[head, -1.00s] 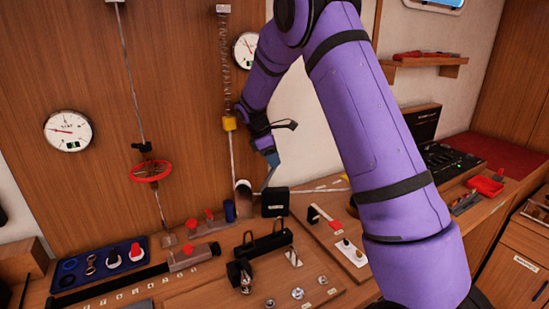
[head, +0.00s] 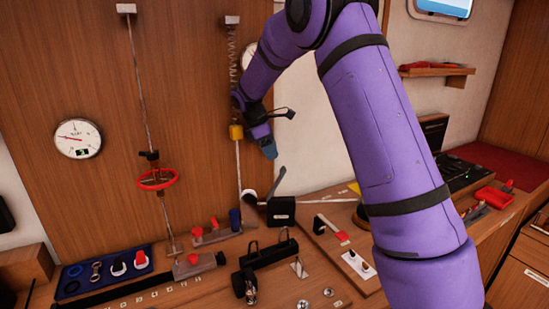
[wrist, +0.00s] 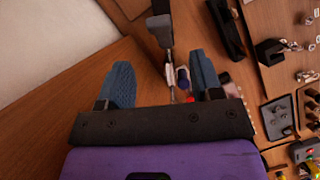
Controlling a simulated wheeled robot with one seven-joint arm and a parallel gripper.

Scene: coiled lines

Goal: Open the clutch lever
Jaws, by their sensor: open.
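The black clutch block (head: 281,212) sits on the bench below the panel, with a rope running out to its right. Its grey lever (head: 278,181) stands up from the block, tilted to the right. My gripper (head: 268,148) is above the lever, apart from it, with blue fingers pointing down. In the wrist view, the two blue fingers (wrist: 163,85) are spread with a wide gap and hold nothing. A grey lever-like part (wrist: 160,32) shows at the top there, beyond the fingertips; I cannot tell surely that it is the clutch lever.
A vertical line with a yellow block (head: 236,132) runs close left of my gripper. Red-handled cleats (head: 205,232) and a blue cylinder (head: 234,219) stand left of the clutch. A black rail fitting (head: 268,253) lies in front. A red wheel (head: 157,179) hangs further left.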

